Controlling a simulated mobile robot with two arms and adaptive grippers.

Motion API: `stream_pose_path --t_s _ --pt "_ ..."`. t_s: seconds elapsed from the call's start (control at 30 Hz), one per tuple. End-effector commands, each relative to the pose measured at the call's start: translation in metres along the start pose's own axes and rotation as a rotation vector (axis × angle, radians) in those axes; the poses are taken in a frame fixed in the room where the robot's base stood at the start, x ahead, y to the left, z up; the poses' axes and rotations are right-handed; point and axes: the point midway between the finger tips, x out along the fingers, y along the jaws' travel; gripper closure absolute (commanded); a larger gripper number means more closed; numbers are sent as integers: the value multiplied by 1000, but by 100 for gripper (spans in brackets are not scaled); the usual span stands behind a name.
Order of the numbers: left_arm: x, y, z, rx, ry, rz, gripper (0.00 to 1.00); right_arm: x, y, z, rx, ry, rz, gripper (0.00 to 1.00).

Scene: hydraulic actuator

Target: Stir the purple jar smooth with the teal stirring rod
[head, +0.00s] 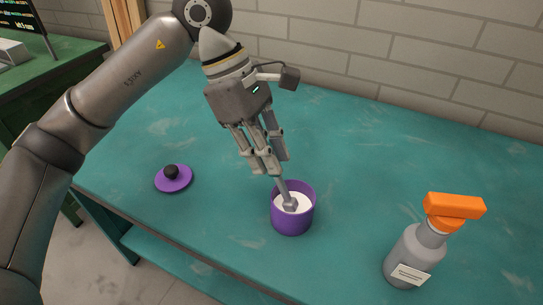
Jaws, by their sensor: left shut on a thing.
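The purple jar (293,220) stands upright and open on the teal table, with white contents inside. My left gripper (272,166) is above the jar, shut on the stirring rod (284,190). The rod looks grey here, not clearly teal. It slants down into the jar, and its wider lower end sits at the white contents. How deep it reaches is hidden. The jar's purple lid (173,179) with a black knob lies on the table to the left. My right gripper is not in view.
A grey spray bottle (416,252) with an orange head stands at the right front of the table (400,150). A grey brick wall runs along the back. The table's left edge is near the lid. The table between jar and bottle is clear.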

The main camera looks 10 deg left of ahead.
Motion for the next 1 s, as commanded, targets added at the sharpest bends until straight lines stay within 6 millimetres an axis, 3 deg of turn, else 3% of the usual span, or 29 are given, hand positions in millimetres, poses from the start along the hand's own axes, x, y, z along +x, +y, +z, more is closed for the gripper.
stream_pose_path --t_s 0.47,1.0 --pt "-40 0 1 0 -1 2 100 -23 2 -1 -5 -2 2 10" --pt "-41 -1 0 0 -1 0 100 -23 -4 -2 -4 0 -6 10"
